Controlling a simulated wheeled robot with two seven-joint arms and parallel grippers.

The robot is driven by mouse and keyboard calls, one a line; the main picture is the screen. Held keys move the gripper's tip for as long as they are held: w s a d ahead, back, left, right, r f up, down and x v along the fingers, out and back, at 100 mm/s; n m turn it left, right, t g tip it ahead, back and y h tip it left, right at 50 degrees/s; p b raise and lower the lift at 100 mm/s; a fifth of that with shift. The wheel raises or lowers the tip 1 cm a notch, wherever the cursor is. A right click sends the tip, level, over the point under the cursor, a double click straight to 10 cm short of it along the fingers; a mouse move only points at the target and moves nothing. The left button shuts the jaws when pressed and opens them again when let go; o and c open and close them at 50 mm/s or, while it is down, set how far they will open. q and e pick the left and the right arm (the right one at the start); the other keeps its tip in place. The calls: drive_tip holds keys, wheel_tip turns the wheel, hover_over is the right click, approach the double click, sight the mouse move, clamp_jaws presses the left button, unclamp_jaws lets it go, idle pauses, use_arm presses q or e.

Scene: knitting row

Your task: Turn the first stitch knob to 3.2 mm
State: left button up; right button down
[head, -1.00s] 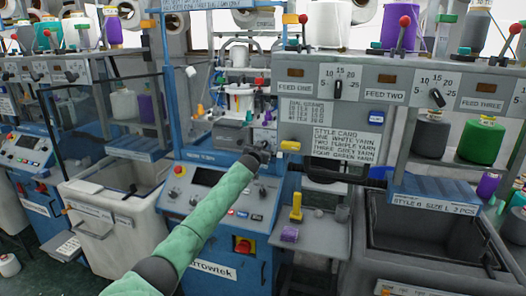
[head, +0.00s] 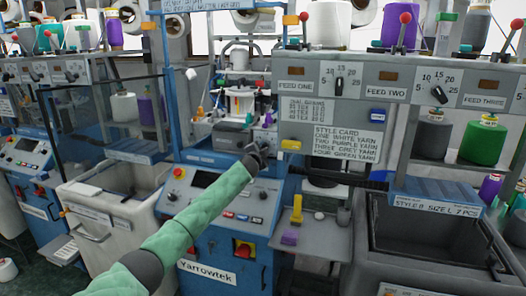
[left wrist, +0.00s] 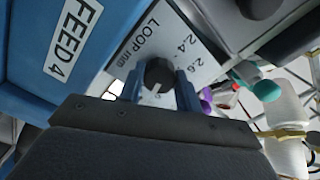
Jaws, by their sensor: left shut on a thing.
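My left gripper (head: 262,146) reaches to the blue knitting machine in the head view, where its fingers are too small to make out. In the left wrist view its two blue fingers (left wrist: 159,85) stand on either side of a round black knob (left wrist: 158,72) and are shut on it. The knob has a pale pointer mark. It sits at a white dial plate (left wrist: 180,42) lettered LOOP mm, with 2.4 and 2.6 readable. The fingers and gripper body hide other parts of the scale. My right gripper is not in view.
A blue panel with a FEED 4 label (left wrist: 75,42) lies beside the dial. The grey feed panel (head: 300,102) with its style card stands right of my gripper. A control panel with a dark screen (head: 205,180) is below. Coloured parts and a white cylinder (left wrist: 288,105) are near the fingers.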

use_arm(q)
drive_tip(key=shift+f+m, duration=0.15)
drive_tip(key=shift+m, duration=0.45)
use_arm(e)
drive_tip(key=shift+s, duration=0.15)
use_arm(q)
drive_tip(key=o, duration=1)
drive_tip(key=shift+c, duration=0.2)
drive_tip(key=shift+s+a, duration=0.15)
drive_tip(key=shift+s, duration=0.3)
drive_tip(key=b+v, duration=0.2)
drive_tip(key=v, duration=0.5)
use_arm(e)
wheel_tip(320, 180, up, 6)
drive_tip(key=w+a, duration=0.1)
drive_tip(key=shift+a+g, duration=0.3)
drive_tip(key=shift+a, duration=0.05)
use_arm(q)
drive_tip(key=shift+w, duration=0.1)
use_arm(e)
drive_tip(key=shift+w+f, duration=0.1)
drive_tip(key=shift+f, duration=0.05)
